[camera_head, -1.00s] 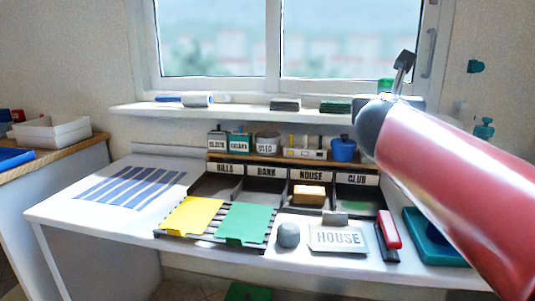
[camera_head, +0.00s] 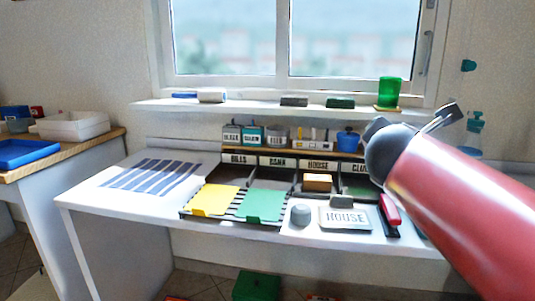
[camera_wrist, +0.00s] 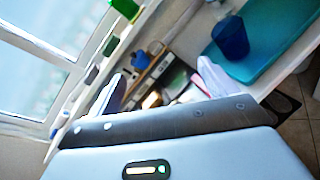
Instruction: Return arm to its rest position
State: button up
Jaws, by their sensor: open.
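My arm, a red link with a dark grey joint, reaches in from the lower right of the head view. My gripper (camera_head: 446,116) is at its far end, small and partly hidden behind the joint, in front of the wall right of the window. In the wrist view my gripper (camera_wrist: 160,74) shows two pale fingers spread apart, with nothing held between them. The white desk (camera_head: 85,195) lies beyond and below it, apart from the fingers.
A shelf (camera_head: 250,108) carries a green cup (camera_head: 390,92). A blue cup (camera_wrist: 230,37) stands on a teal tray (camera_wrist: 265,30).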

jog(key=s+a+f+m+g+y, duration=0.3)
jog(key=s+a+f+m+g, duration=0.1)
jog(key=s+f+m, duration=0.6)
jog(key=s+a+f+m+g+y, duration=0.4)
jog(key=s+f+m, duration=0.7)
jog(key=f+m, duration=0.3)
notch_tip(320, 180, down, 3)
jog(key=shift+a+r, duration=0.2)
jog(key=shift+a, duration=0.35)
